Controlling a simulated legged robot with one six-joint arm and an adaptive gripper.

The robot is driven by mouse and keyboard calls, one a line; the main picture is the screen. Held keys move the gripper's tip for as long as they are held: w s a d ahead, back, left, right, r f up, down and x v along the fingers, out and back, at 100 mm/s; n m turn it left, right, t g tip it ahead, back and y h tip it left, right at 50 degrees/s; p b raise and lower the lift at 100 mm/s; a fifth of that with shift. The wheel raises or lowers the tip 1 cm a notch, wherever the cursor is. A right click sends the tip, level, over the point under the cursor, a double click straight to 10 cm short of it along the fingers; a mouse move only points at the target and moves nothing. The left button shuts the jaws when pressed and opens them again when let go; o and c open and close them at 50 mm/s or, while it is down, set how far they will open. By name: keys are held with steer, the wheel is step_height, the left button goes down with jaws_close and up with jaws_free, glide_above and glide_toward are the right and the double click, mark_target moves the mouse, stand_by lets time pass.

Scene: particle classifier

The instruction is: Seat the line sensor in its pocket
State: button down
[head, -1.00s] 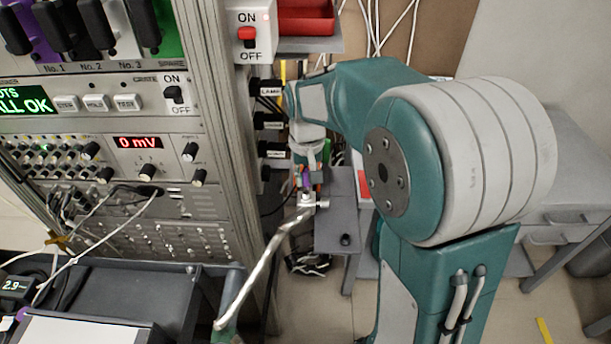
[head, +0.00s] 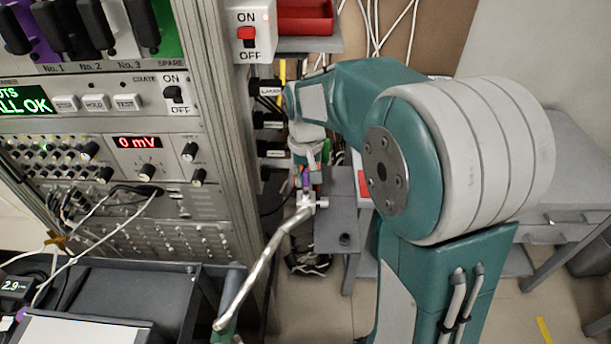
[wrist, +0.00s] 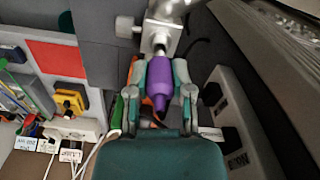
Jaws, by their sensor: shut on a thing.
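A purple, bottle-shaped piece, which I take for the line sensor (wrist: 159,80), sits between the two fingers of my gripper (wrist: 160,92) in the wrist view. The gripper is shut on it. Its far end points at a silver metal fitting (wrist: 163,32) with a side knob, and a short bright neck lies between them. I cannot tell whether the sensor is inside the fitting's opening. In the head view my gripper (head: 306,178) is just above the fitting (head: 306,201), at the top of a bent silver pipe (head: 262,268). The pocket's inside is hidden.
A tall instrument rack (head: 140,150) stands close on the left, with labelled black connectors on its side. A grey shelf (head: 340,215) lies right of the fitting. In the wrist view a yellow plug (wrist: 70,98) and cables are at the left.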

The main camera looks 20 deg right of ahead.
mark_target(306, 171)
steer(key=shift+f, duration=1.25)
steer(key=shift+c, duration=2.2)
jaws_free()
step_height(306, 171, up, 12)
steer(key=shift+f, duration=0.1)
steer(key=s+t, duration=0.5)
steer(key=s, duration=1.5)
steer(key=shift+s+n+t, duration=0.3)
steer(key=shift+s, duration=0.1)
